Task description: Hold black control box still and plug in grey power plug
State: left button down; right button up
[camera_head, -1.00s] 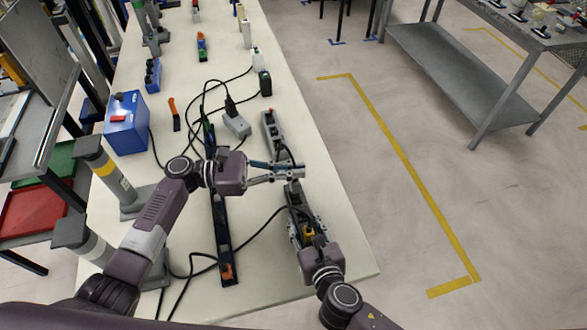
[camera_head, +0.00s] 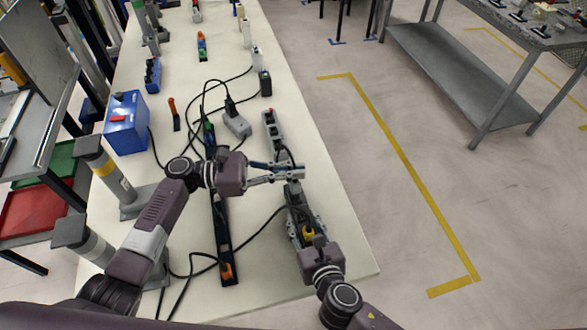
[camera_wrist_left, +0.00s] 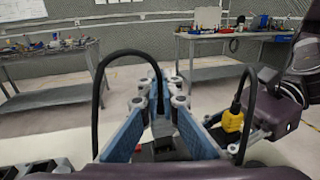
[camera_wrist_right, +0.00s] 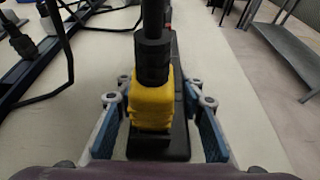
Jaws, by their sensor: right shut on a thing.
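The long black control box (camera_head: 293,195) lies on the bench, a red spot at its far end. A yellow plug (camera_wrist_right: 153,103) with a black cable sits upright at its near end. My right gripper (camera_head: 306,226) straddles that end, fingers against the box's sides; it also shows in the right wrist view (camera_wrist_right: 157,103).
A long dark strip (camera_head: 221,235) with an orange end lies left of the box. A grey adapter (camera_head: 237,123), a blue box (camera_head: 127,122) and loose black cables lie farther left and back. The bench edge is close to the box's right; open floor lies beyond.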

pick_arm(q)
jog(key=shift+f, duration=1.25)
jog(key=c, duration=2.1)
grip_release()
jog(key=a, duration=0.7)
jog(key=shift+s+a, duration=0.2)
jog(key=shift+s, duration=0.15)
pick_arm(e)
jog(key=o, duration=1.4)
